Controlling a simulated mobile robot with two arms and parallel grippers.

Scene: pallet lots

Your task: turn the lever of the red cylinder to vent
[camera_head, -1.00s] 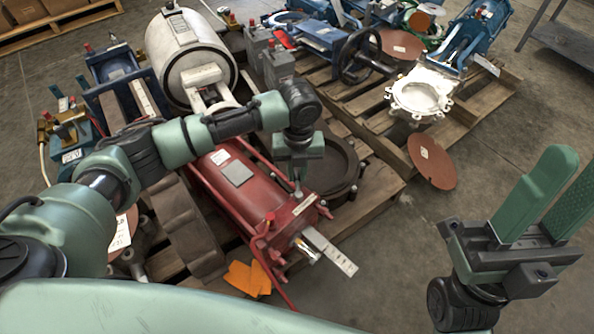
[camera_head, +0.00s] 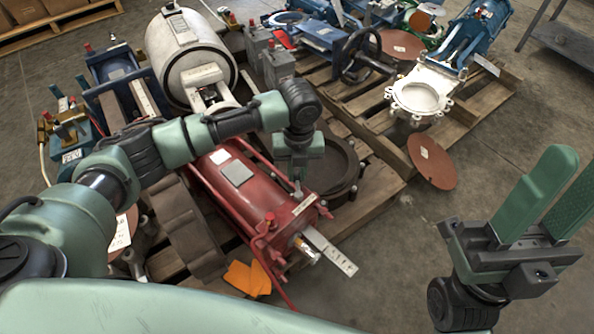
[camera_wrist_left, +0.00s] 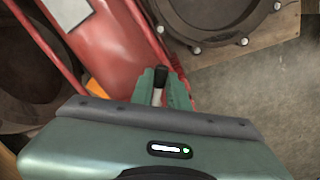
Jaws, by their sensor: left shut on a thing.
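The red cylinder (camera_head: 237,182) lies on a wooden pallet, with its near end toward me; it also shows in the left wrist view (camera_wrist_left: 110,45). My left gripper (camera_head: 298,186) points down over the cylinder's near end. In the left wrist view its fingers (camera_wrist_left: 161,88) are shut around a small lever (camera_wrist_left: 160,78) with a black tip and a pale shaft. The lever's base is hidden by the gripper. My right gripper (camera_head: 545,195) stands raised at the right, its two green fingers apart and empty, away from the cylinder.
A dark round flange (camera_head: 345,170) lies right beside the cylinder. A white tank (camera_head: 190,60) stands behind it. An orange cloth (camera_head: 247,278) and a pale flat bar (camera_head: 330,252) are at the near end. Bare floor is free at the right front.

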